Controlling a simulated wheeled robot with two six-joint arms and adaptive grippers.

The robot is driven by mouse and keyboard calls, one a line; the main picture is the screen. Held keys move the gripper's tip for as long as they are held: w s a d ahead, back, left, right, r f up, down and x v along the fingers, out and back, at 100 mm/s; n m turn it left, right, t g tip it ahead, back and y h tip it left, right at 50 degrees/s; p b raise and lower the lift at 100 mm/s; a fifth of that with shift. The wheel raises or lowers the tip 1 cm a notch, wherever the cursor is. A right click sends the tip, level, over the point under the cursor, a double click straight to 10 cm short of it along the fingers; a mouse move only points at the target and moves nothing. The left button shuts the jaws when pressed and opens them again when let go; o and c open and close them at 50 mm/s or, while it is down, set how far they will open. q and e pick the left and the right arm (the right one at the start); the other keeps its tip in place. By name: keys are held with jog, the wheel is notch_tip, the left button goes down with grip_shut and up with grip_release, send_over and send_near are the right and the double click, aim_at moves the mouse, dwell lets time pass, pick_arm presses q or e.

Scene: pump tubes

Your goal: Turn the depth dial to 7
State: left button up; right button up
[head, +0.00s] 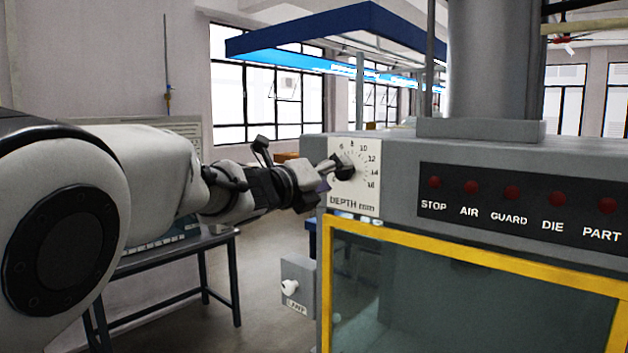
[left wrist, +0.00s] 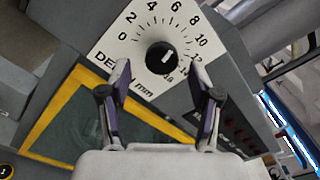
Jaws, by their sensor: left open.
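The depth dial is a round black knob (left wrist: 161,58) on a white scale plate (left wrist: 118,52) with numbers from 0 upward. It also shows in the head view (head: 345,168), where the plate reads "DEPTH mm". In the left wrist view, a short white mark on the knob points up and right, roughly toward 8 to 10; the exact reading is unclear. My left gripper (left wrist: 161,72) is open, its two fingers apart on either side below the knob. In the head view the left gripper (head: 324,176) is close to the dial and partly overlaps it. Contact is not clear.
A row of red lamps (head: 511,192) labelled STOP, AIR, GUARD, DIE and PART is right of the dial. A yellow-framed guard window (head: 470,262) lies below. A small grey box (head: 298,283) with a white knob juts out at lower left.

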pick_arm(q)
jog(key=v, duration=0.8)
